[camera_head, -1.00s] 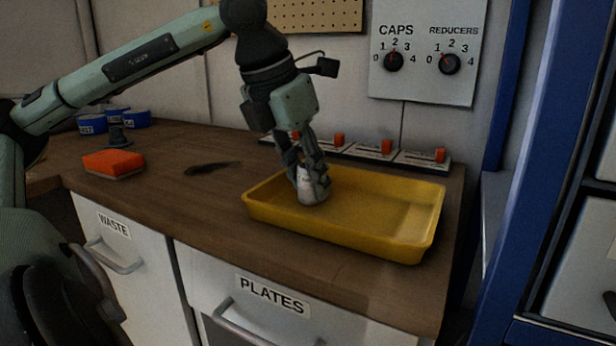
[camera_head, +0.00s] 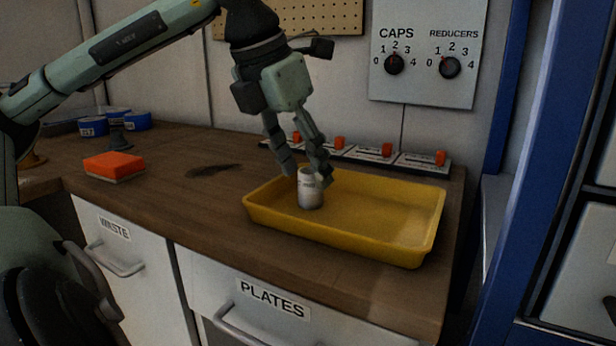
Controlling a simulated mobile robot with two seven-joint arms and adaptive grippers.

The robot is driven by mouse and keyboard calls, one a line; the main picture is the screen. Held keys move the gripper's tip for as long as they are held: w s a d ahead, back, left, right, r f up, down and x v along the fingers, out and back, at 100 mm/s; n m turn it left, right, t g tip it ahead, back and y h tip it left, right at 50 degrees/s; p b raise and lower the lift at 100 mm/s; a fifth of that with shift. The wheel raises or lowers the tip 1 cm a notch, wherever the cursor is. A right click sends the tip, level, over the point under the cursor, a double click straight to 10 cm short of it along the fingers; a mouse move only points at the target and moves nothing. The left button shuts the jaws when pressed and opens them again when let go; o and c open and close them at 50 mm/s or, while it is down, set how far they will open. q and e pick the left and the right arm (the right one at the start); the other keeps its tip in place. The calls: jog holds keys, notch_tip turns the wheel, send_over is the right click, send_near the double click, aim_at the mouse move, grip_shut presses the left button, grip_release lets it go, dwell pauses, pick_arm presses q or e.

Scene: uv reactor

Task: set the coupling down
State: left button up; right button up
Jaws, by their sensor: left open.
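The coupling (camera_head: 310,190) is a small pale metal cylinder. It stands upright in the left part of the yellow tray (camera_head: 345,246) on the wooden counter. My left gripper (camera_head: 307,179) is open just above it, with its fingers spread to either side of the coupling's top. I cannot tell whether a fingertip still touches it. My right gripper is not in view.
An orange sponge (camera_head: 113,164) lies at the left of the counter (camera_head: 190,207), with blue tins (camera_head: 137,121) behind it. A dark stain (camera_head: 214,170) lies between sponge and tray. Plates with orange switches (camera_head: 387,150) line the wall behind the tray.

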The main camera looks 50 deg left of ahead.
pick_arm(q)
jog(key=v, duration=0.9)
jog(key=shift+p, duration=0.35)
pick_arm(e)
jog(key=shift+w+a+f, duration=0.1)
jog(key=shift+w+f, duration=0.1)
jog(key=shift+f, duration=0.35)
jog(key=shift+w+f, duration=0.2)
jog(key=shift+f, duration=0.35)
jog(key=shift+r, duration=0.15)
pick_arm(q)
jog(key=shift+c, duration=0.2)
